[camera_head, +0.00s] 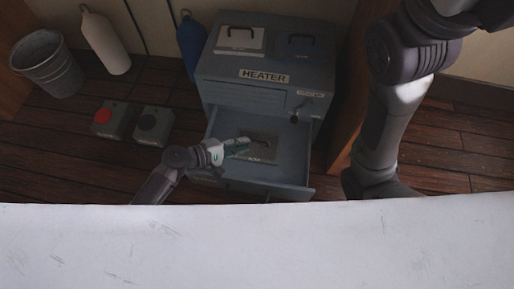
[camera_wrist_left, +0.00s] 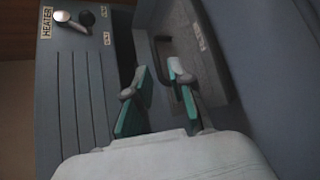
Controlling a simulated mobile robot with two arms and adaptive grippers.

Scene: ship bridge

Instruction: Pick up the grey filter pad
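The grey filter pad (camera_head: 256,156) looks like a flat grey plate with a dark handle and a small label. It lies in the open drawer (camera_head: 296,192) of the heater cabinet (camera_head: 262,98). My left gripper (camera_head: 246,145) is over the drawer, close to the pad's handle, and covers part of the pad. In the left wrist view the pad (camera_wrist_left: 206,62) lies beyond the teal fingers. My left gripper (camera_wrist_left: 158,72) is open there, with a gap between its fingertips, and the dark handle shows just past them. Contact cannot be told. My right gripper is not in view.
On the cabinet's top lie a white plate (camera_head: 229,44) and a blue plate (camera_head: 299,49), each with a handle. Bottles, a bucket (camera_head: 45,68) and boxes with a red button (camera_head: 104,116) and a dark button (camera_head: 147,123) stand left. A white surface (camera_head: 250,245) fills the front.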

